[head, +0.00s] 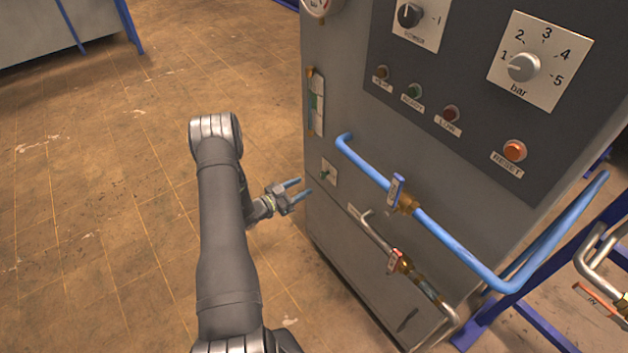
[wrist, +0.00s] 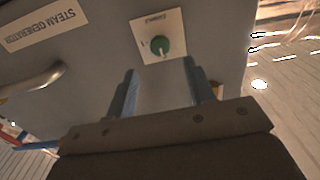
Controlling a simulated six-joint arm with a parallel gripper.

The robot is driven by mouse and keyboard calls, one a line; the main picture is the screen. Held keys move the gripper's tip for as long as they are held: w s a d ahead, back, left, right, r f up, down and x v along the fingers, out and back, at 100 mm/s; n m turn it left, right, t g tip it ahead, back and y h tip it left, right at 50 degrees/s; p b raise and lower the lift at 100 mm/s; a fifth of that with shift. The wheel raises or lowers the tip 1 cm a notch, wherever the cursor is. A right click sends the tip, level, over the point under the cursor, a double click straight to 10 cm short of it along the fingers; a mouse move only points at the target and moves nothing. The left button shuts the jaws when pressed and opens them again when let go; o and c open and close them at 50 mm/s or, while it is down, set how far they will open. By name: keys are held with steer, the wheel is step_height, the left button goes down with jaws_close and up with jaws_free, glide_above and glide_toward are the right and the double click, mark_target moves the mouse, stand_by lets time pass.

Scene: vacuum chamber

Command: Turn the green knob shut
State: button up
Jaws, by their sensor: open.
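The green knob (wrist: 160,46) is round and sits on a white plate (wrist: 174,22) on the grey cabinet front. A pale line on the knob points roughly down in the wrist view. In the head view, the small white plate (head: 329,171) is on the lower left of the cabinet, and its knob looks small and dark. My gripper (head: 304,187) is open and empty, its blue-grey fingers pointing at the cabinet near the plate. In the wrist view my gripper (wrist: 161,70) has the knob ahead, between and beyond the fingertips, apparently apart from it.
A blue pipe (head: 450,243) and a thinner metal pipe (head: 378,236) stick out from the cabinet right of the plate. A bar dial (head: 524,67) and several buttons are higher up. A "STEAM GENERATOR" label (wrist: 45,25) shows in the wrist view. Floor (head: 90,190) at left is clear.

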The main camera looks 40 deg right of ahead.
mark_target(320, 177)
steer(key=a, duration=0.8)
steer(key=shift+d, duration=0.2)
steer(key=d, duration=1.7)
steer(key=shift+d, duration=0.15)
